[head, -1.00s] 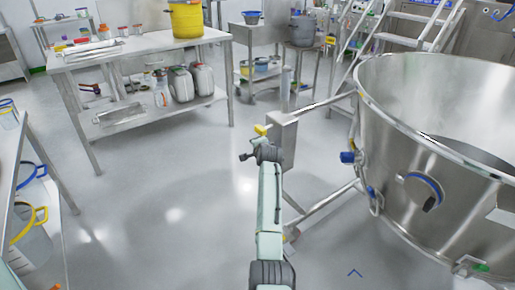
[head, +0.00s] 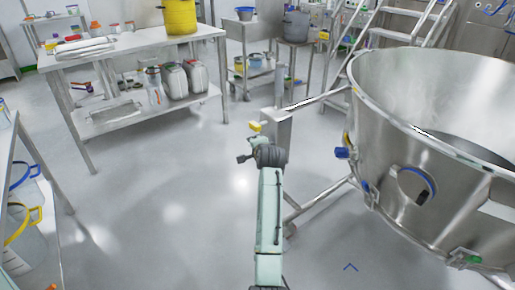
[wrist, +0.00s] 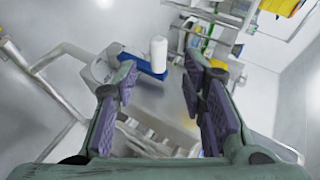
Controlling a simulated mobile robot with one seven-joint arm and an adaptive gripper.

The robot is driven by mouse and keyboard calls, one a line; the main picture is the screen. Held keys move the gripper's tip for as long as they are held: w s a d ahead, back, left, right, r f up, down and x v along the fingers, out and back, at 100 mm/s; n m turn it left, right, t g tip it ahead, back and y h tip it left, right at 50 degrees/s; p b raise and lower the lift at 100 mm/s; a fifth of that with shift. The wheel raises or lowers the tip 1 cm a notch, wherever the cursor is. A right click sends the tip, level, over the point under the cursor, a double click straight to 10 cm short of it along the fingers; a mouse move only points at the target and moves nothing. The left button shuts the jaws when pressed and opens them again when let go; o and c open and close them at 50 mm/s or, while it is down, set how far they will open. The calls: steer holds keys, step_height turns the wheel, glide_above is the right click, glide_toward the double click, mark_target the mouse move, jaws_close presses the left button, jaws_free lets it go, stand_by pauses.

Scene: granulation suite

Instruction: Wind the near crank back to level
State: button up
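A large steel bowl (head: 395,165) hangs on a tubular frame at the right of the head view. A steel post (head: 277,128) stands at the frame's near side. A yellow grip (head: 254,127), which looks like the near crank's handle, sticks out at the left of the post top; the crank arm is hard to make out. My gripper (head: 244,158) is just below and in front of the yellow grip in the picture, apart from it. In the wrist view my gripper (wrist: 160,95) has its fingers spread with nothing clearly between them.
A steel bench (head: 130,45) with a yellow bucket (head: 180,17) stands at the back left. A rack with jugs (head: 28,235) is at the left edge. Steps (head: 400,40) stand behind the bowl. The floor between is clear.

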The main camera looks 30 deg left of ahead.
steer(key=v, duration=0.3)
steer(key=shift+s+d, duration=0.1)
steer(key=shift+r, duration=0.1)
stand_by(0.3)
